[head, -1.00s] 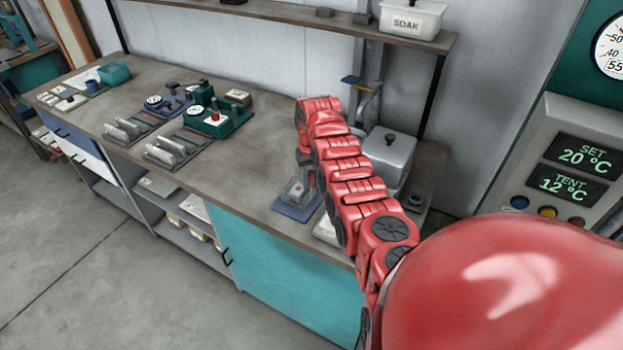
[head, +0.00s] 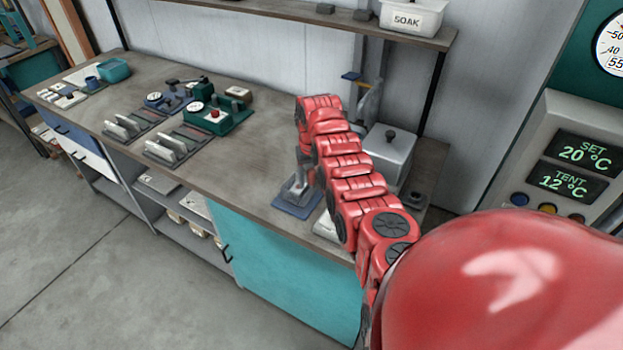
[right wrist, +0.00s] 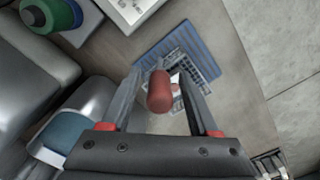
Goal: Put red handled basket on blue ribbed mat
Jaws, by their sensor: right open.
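The blue ribbed mat (head: 296,213) lies near the front edge of the workbench; it also shows in the right wrist view (right wrist: 203,47). A grey wire basket (right wrist: 198,68) with a red handle (right wrist: 159,92) stands over the mat and appears to rest on it. My right gripper (right wrist: 168,78) is open, pointing down over the basket, with one finger on each side of the red handle. In the head view my right gripper (head: 299,183) is small and partly hidden by my red arm, and it hides much of the basket. My left gripper is not in view.
A grey lidded box (head: 388,158) stands right of the mat, behind my arm. Dark green equipment (head: 212,117) and racks stand on the left part of the bench (head: 250,165). The bench between them and the mat is clear. A shelf with a SOAK tub (head: 412,18) hangs above.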

